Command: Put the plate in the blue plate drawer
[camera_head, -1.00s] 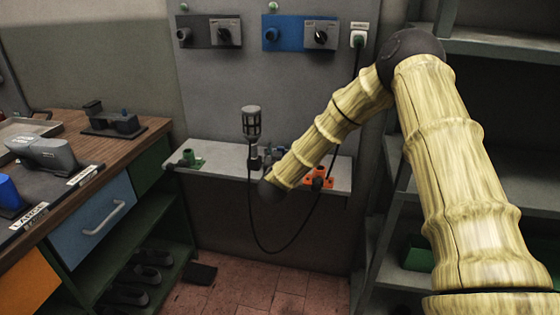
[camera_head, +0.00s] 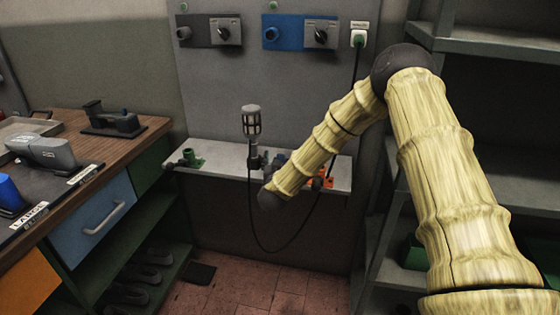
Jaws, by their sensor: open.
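The blue plate drawer (camera_head: 72,240), with a pale bar handle (camera_head: 103,217), is in the bench at the left and looks shut. I cannot single out the plate for certain. The shelf carries a green fitting (camera_head: 187,159), a dark post with a caged grey head (camera_head: 252,122), and an orange fitting (camera_head: 321,181) partly hidden by my forearm.
The wooden bench (camera_head: 133,146) holds a dark device (camera_head: 112,122), a grey device (camera_head: 40,152) and a blue piece (camera_head: 8,194). An orange drawer (camera_head: 28,280) is at lower left. Grey racks (camera_head: 480,160) stand right. A black cable hangs below the wall shelf (camera_head: 225,160).

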